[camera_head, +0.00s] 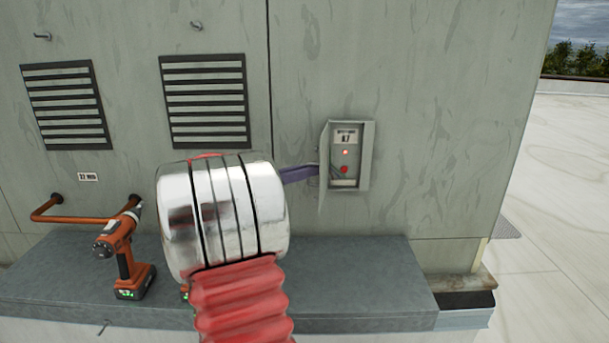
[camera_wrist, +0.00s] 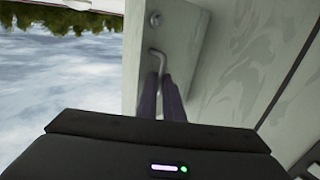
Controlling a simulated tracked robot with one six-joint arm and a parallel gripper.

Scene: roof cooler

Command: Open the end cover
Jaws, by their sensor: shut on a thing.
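The end cover (camera_head: 324,148) is the door of a small grey box (camera_head: 365,150) on the wall. It stands swung out at the box's left side, seen nearly edge-on in the head view. Inside the box are a label, a lit red lamp and a red knob. My gripper (camera_head: 314,170) has its purple fingers at the cover. In the wrist view the cover (camera_wrist: 183,28) shows a round fastener and a bent metal handle (camera_wrist: 157,55). My gripper (camera_wrist: 160,82) is shut on this handle. The exact contact is partly hidden by the fingers.
An orange drill (camera_head: 120,245) stands on the grey ledge (camera_head: 370,270) at left, near an orange pipe (camera_head: 48,207). Two louvred vents (camera_head: 205,100) are on the wall. The roof (camera_head: 570,180) at right is clear.

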